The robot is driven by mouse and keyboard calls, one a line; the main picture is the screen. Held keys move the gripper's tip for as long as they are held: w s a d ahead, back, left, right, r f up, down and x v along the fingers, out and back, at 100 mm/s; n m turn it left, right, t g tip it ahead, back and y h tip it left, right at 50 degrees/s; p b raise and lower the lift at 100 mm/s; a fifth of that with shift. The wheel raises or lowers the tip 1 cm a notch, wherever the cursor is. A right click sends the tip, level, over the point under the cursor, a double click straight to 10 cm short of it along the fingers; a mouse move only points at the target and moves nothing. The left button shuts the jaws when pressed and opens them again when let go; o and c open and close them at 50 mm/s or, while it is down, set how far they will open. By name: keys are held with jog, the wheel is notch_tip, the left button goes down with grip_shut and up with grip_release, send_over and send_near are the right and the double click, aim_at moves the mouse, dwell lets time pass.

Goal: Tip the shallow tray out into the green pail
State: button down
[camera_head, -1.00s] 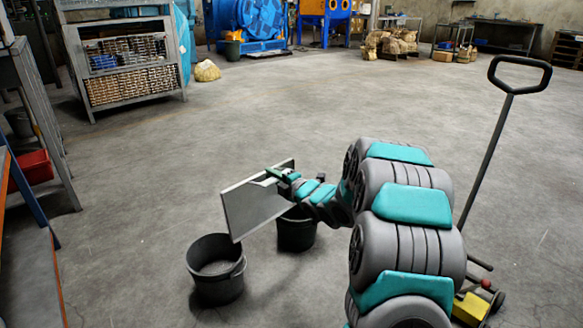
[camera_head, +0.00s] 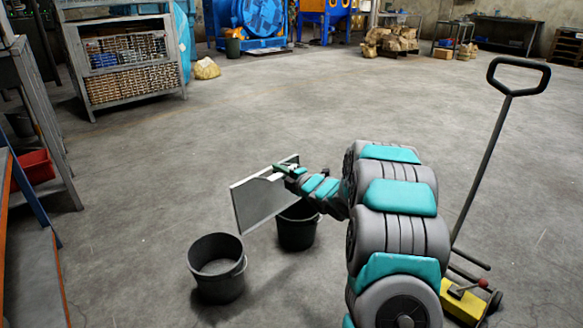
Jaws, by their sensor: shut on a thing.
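My gripper (camera_head: 285,170) is shut on the shallow tray (camera_head: 258,204), a flat grey metal tray. It is tipped steeply on edge, with a broad face toward the camera. The tray's lower edge hangs near two dark pails on the floor. The rear pail (camera_head: 297,233) looks dark green and is partly hidden by the tray and my wrist. The front pail (camera_head: 218,280), at the lower left, looks dark grey and has grey matter inside. I cannot tell whether anything is on the tray or falling from it.
A pallet jack with a tall handle (camera_head: 483,160) and yellow body (camera_head: 466,300) stands at the right, close to my arm. A bench (camera_head: 32,265) and a shelf with a red bin (camera_head: 36,167) line the left. The floor beyond the pails is clear.

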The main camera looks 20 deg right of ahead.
jog(key=w+d+f+p, duration=0.1)
jog(key=w+d+p, duration=1.1)
jog(key=d, duration=0.2)
jog(key=shift+w, duration=0.4)
dwell(2.8)
dwell(2.0)
